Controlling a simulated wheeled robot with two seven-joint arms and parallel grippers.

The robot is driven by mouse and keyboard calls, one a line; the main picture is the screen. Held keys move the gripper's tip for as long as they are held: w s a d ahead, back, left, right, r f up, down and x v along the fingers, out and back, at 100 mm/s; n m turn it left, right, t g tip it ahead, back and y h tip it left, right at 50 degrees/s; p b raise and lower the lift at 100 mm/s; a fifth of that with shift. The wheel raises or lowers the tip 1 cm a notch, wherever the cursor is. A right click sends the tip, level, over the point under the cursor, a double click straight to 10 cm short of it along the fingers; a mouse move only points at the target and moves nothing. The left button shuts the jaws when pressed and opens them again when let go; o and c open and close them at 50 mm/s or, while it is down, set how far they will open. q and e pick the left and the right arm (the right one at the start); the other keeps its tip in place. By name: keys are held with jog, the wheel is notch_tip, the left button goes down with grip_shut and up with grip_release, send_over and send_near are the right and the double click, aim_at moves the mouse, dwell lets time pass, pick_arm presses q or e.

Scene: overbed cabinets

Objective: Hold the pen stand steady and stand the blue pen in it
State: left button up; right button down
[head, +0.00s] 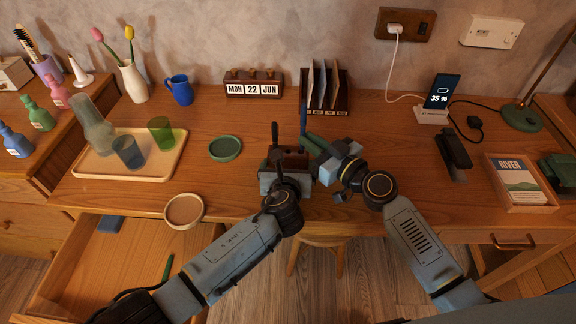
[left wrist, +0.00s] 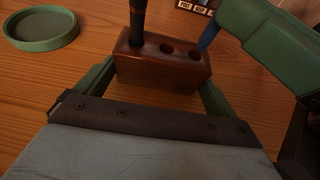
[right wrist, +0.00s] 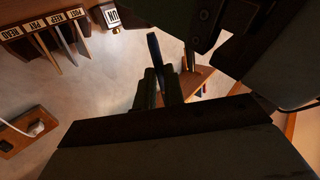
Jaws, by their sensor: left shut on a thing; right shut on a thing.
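The pen stand (head: 292,160) is a brown wooden block with a row of holes on the desk; it also shows in the left wrist view (left wrist: 150,68). My left gripper (head: 284,178) is shut on the stand, one finger on each end. A black pen (left wrist: 137,22) stands in its left hole. The middle hole looks empty. My right gripper (head: 309,146) is shut on the blue pen (head: 303,119), held near upright. In the left wrist view the blue pen's lower end (left wrist: 208,36) is at the right hole; I cannot tell whether it is inside.
A letter rack (head: 326,90) and a calendar block (head: 253,88) stand behind. A green coaster (head: 225,148) and a tray (head: 100,165) with glassware lie to the left. A black stapler-like object (head: 454,153) and a boxed book (head: 518,185) lie right. An open drawer (head: 130,255) is below left.

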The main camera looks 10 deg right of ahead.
pick_arm(q)
jog(key=shift+w+d+r, duration=0.1)
jog(key=shift+d+r, duration=0.15)
jog(key=shift+r, duration=0.15)
pick_arm(e)
jog(key=shift+s+a+f+g, duration=0.15)
jog(key=shift+s+a+f, duration=0.15)
jog(key=shift+f, duration=0.25)
jog(key=shift+s+a+f+g, duration=0.2)
jog(key=shift+a+f, duration=0.1)
jog(key=shift+f, duration=0.2)
pick_arm(q)
jog(key=shift+f, duration=0.1)
jog(key=shift+a+f, duration=0.1)
jog(key=shift+f, duration=0.05)
pick_arm(e)
jog(key=r, duration=0.3)
jog(key=shift+w+d+r, duration=0.1)
jog(key=shift+w+r, duration=0.1)
pick_arm(q)
jog(key=o, duration=0.7)
jog(key=shift+a+f, duration=0.1)
pick_arm(e)
jog(key=shift+d+r, duration=0.1)
